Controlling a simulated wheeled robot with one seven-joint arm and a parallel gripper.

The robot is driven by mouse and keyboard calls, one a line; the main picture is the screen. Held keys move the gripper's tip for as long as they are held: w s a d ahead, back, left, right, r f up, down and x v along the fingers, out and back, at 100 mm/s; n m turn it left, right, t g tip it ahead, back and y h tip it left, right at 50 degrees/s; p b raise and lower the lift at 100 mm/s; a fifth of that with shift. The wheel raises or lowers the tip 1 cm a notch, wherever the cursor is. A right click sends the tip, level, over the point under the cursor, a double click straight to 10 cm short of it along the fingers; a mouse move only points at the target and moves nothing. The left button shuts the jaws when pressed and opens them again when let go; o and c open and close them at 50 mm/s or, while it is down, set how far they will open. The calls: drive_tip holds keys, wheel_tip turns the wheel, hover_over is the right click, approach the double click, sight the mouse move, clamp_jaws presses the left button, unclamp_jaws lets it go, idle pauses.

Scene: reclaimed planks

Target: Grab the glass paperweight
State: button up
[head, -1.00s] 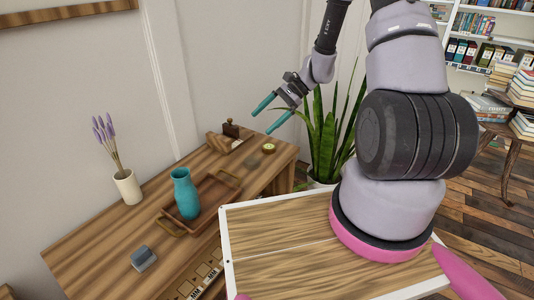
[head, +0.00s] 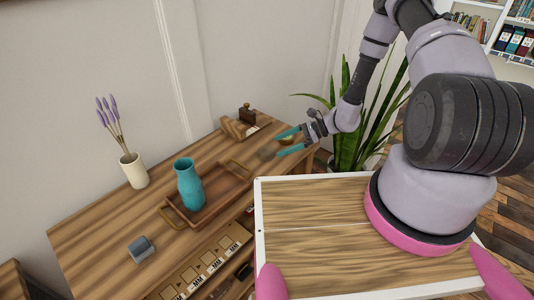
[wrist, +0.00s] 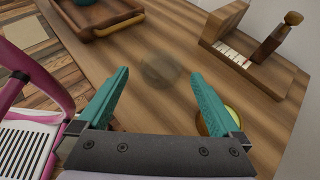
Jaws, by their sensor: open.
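The glass paperweight (wrist: 158,68) is a clear, round, brownish see-through thing on the wooden table top. In the wrist view it lies between and a little beyond my fingertips. In the head view the paperweight (head: 265,153) is faint, just left of my fingers. My gripper (wrist: 160,75) has two teal fingers spread wide with nothing between them. In the head view my gripper (head: 279,145) is over the right end of the table, pointing left toward the paperweight. The exact height of the fingers above the table is hard to tell.
A round brass-coloured thing (wrist: 215,120) lies beside and partly behind my right finger. A wooden holder with a stamp (head: 245,124) stands at the back. A wooden tray (head: 232,177) with a teal vase (head: 188,184) is to the left. A plant (head: 352,110) stands right.

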sight(267, 151)
drive_tip(key=shift+x, duration=2.7)
drive_tip(key=shift+w, duration=0.15)
drive_tip(key=c, duration=1.4)
